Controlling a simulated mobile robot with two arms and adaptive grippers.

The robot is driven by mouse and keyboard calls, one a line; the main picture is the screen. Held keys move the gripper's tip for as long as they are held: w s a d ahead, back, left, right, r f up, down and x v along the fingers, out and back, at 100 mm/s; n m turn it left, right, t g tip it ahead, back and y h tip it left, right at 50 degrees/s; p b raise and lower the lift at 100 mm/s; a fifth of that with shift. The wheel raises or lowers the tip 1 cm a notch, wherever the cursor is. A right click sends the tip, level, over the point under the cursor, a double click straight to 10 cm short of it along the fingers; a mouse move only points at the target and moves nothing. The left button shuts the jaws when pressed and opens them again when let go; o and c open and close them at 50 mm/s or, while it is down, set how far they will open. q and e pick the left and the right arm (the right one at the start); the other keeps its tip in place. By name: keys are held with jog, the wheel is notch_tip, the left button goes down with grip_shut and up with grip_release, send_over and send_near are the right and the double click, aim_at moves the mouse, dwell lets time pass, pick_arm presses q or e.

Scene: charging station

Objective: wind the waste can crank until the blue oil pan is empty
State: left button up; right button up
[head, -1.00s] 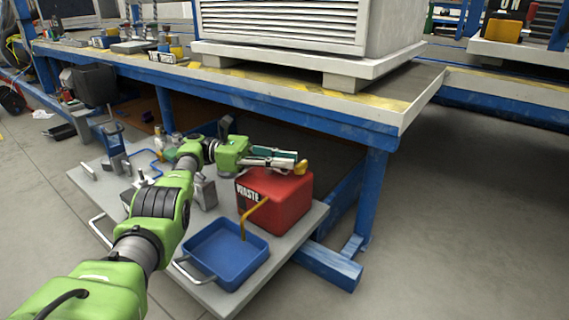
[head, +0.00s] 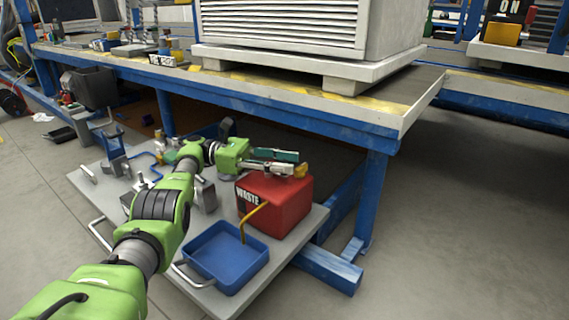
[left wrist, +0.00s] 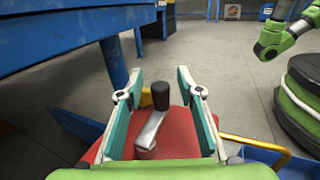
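The red waste can (head: 285,212) stands on a grey platform, with a bent yellow pipe (head: 252,217) reaching down into the blue oil pan (head: 227,275) in front of it. The pan's inside looks plain blue; I cannot tell an oil level. The crank, a silver arm (left wrist: 151,130) with a black knob (left wrist: 160,95), sits on the can's top in the left wrist view. My left gripper (head: 288,165) is over the can. In the left wrist view its teal-padded fingers (left wrist: 160,84) are spread on both sides of the knob, with gaps. My right gripper is not clearly shown.
The blue-framed workbench (head: 240,97) overhangs behind the can, with a leg (head: 373,200) close to its right. Tools and small containers stand on the platform (head: 318,222) to the left. The floor at right is open.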

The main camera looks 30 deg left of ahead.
pick_arm(q)
notch_tip(320, 180, up, 10)
jog(key=shift+f, duration=0.15)
dwell(0.3)
